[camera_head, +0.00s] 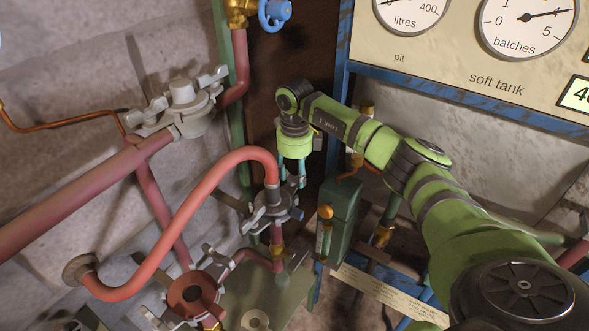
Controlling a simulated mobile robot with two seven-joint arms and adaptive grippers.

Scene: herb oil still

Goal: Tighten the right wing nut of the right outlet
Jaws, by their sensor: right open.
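The right outlet is a grey clamped flange (268,212) under the end of a bent copper-red pipe (225,165). Its right wing nut (296,213) is a small grey winged piece at the flange's right side, partly hard to make out. My right gripper (292,182) points down from the green arm, with teal fingers apart. It is open and just above the right side of the flange. I cannot tell whether the fingertips touch the wing nut. My left gripper is not in view.
A large grey flange (183,103) joins pipes at upper left. A green box (342,215) with an orange-topped fitting (325,213) stands close right of the gripper. A blue-framed gauge panel (450,70) fills the upper right.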

